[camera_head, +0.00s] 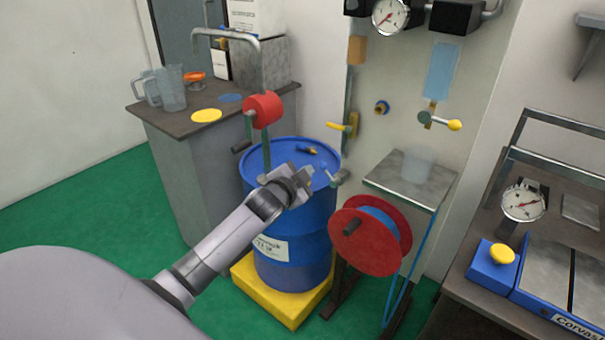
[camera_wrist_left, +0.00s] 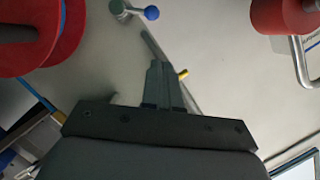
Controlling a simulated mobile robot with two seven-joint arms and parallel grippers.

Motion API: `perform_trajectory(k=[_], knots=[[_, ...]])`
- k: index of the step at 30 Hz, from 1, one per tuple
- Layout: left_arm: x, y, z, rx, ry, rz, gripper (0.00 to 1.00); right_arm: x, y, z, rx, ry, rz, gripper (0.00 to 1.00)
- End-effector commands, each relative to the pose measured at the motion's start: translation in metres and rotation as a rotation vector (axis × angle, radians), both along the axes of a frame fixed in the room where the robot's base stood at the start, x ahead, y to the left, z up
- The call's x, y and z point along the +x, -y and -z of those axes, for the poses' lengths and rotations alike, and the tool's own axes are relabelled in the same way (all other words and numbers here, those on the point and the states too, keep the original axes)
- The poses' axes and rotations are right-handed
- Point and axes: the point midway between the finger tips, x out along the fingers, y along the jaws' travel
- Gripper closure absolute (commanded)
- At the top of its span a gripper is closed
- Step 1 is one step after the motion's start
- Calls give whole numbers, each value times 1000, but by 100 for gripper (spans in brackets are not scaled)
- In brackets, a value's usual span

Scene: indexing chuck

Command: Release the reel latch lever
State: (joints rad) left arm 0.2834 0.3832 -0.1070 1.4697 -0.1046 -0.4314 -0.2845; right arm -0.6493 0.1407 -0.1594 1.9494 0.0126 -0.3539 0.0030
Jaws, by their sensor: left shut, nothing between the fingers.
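A red reel (camera_head: 370,236) with blue strap stands in front of the blue drum (camera_head: 262,205); it also shows at the upper left of the left wrist view (camera_wrist_left: 68,25). Contact is unclear.
A yellow-handled lever (camera_head: 338,127) and a yellow-knobbed lever (camera_head: 453,125) are on the wall panel. A bench (camera_head: 470,310) with a gauge (camera_head: 522,203) is at right. A counter with jugs (camera_head: 170,90) is at left.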

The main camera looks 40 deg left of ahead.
Motion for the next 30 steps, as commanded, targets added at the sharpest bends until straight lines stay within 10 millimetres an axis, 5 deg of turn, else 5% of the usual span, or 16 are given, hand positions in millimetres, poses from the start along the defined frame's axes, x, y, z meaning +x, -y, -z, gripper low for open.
perform_trajectory(k=[24, 30], knots=[[-13, 1, -3, -1, -1, 0, 100, 0, 0, 0, 1, 0, 1, 52], [-36, 22, 31, -57, -45, 25, 100, 0, 0, 0, 1, 0, 1, 52]])
